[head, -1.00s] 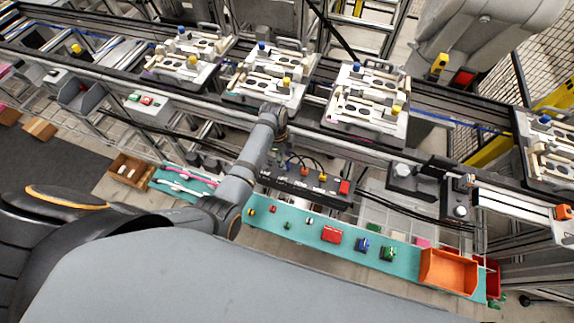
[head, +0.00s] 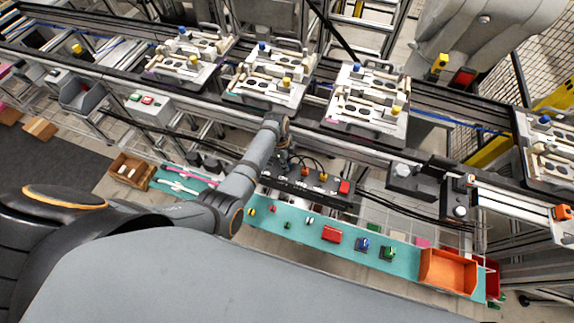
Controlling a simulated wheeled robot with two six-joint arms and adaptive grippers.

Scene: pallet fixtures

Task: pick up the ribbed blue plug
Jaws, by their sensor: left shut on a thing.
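My left arm reaches in from the left, and its wrist stands over the back edge of the black box with cables. My left gripper (head: 281,157) is below the wrist, small and dark against that box. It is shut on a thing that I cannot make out. I cannot pick out a ribbed blue plug for certain. A small blue piece with a dark base (head: 362,244) sits on the teal mat (head: 322,253), well right of the gripper and apart from it. My right gripper is out of view.
The black box (head: 318,188) carries cables, yellow parts and a red part. The mat also holds a red block (head: 331,234), a green piece (head: 388,253) and an orange bin (head: 448,270). Behind, the conveyor rail carries several pallet fixtures (head: 368,108).

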